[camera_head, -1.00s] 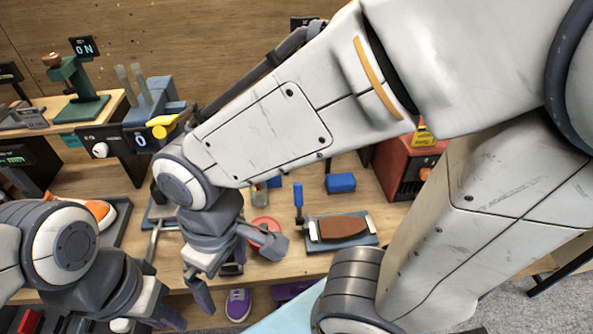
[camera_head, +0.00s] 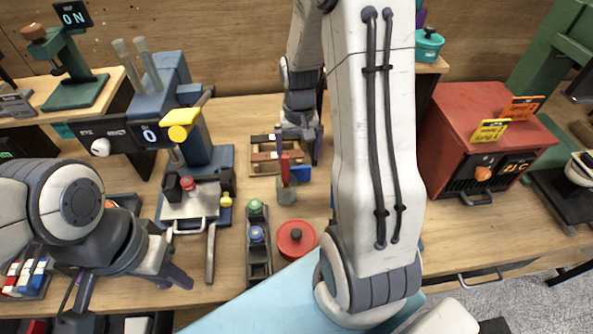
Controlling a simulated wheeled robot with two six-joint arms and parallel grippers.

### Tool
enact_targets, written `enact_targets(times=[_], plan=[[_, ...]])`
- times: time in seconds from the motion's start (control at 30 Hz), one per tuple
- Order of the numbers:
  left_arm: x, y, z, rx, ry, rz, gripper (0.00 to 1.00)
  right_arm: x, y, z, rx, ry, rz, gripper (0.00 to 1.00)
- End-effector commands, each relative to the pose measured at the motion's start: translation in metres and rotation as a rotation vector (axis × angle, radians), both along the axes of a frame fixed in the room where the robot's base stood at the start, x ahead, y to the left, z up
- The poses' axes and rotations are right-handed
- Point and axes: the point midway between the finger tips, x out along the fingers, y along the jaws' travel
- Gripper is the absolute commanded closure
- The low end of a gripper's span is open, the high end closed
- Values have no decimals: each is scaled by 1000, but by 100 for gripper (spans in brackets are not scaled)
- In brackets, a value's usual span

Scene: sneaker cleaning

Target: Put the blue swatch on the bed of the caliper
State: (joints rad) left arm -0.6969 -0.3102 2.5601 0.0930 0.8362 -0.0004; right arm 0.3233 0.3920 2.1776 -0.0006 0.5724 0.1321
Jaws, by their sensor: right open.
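I cannot identify the blue swatch for certain. The caliper is not clear to me either; a green stand (camera_head: 75,92) with a brown knob and a small display stands on the raised shelf at the upper left. My left gripper (camera_head: 132,284) is open and empty at the lower left, far from the rack.
A blue machine (camera_head: 185,85) with a yellow lever stands left of the rack. A red lidded tin (camera_head: 296,239) and a tray of bottles (camera_head: 258,265) sit nearer. A red heater box (camera_head: 455,130) stands right. My right arm hides the middle of the bench.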

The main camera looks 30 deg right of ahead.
Motion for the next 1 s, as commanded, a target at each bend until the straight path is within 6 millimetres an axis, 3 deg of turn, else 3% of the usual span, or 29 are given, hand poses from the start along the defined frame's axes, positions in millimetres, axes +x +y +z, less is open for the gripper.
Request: enact_targets(times=[0.6,0.87,1.0], plan=[[0,0,9,0,0,0,73,3,-3,-66,1,2,4,0],[0,0,9,0,0,0,73,4,-3,-68,0,-1,5,0],[0,0,9,0,0,0,73,4,-3,-68,0,-1,5,54]])
